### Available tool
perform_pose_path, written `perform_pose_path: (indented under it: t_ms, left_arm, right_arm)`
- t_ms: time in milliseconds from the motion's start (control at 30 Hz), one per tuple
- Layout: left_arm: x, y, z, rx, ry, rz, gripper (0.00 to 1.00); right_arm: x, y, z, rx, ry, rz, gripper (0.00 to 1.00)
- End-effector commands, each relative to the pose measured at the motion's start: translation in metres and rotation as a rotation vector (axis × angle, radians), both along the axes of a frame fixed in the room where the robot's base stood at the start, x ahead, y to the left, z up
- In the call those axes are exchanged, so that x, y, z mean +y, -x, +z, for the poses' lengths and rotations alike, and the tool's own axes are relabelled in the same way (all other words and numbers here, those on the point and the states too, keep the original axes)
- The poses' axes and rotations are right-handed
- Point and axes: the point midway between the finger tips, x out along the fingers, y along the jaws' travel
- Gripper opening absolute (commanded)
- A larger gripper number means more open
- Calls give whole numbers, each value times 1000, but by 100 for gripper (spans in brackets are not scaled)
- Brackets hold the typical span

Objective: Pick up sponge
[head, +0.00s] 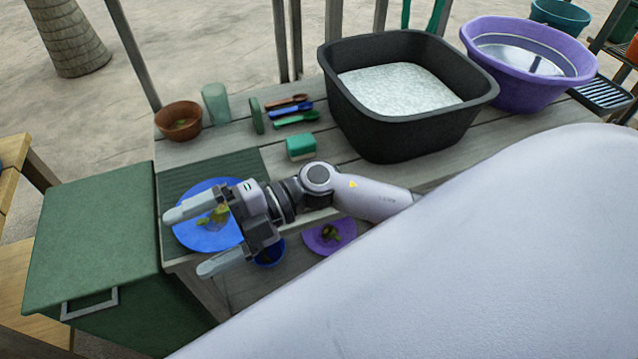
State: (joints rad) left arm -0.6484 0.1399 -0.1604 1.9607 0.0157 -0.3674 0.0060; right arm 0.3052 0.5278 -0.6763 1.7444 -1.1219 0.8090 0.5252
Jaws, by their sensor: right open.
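A small green block with a paler band, which looks like the sponge (300,147), lies on the wooden table in front of the black tub. My right gripper (190,242) is open with its two fingers pointing left. It is over the blue plate (190,232), to the left of and nearer than the sponge, apart from it. Nothing shows held between the fingers. My right forearm passes just in front of the sponge without hiding it. My left gripper is not in view.
A black tub (350,125) with pale contents and a purple basin (505,90) stand at right. A brown bowl (178,121), green cup (215,104), thin green slab (257,115) and colored utensils (290,110) are behind. A purple plate (322,246) and green bin (95,240) are nearer.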

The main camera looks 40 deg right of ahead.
Motion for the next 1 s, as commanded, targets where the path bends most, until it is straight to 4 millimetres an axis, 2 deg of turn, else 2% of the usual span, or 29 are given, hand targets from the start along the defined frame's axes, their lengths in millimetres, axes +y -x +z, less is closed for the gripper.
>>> perform_pose_path:
  t_ms: [67,167,267,300,400,500,600,767,1000]
  left_arm:
    - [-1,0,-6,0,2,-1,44]
    - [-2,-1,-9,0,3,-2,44]
    - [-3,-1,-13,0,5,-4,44]
    - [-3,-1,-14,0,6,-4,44]
    - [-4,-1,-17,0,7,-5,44]
    - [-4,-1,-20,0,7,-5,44]
    - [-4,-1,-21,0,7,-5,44]
    - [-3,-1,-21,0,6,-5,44]
    - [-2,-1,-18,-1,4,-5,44]
  right_arm:
    - [-13,-2,-21,-74,199,119,100]
    - [-44,-9,-48,-124,472,231,100]
    - [-92,-26,-69,-139,767,290,100]
    - [-114,-35,-73,-136,882,297,100]
    - [-167,-54,-75,-111,1128,284,100]
    - [-209,-67,-70,-77,1311,249,100]
    - [-239,-75,-62,-45,1433,214,100]
    - [-260,-80,-59,-18,1518,186,100]
    - [-263,-80,-85,-16,1521,185,100]
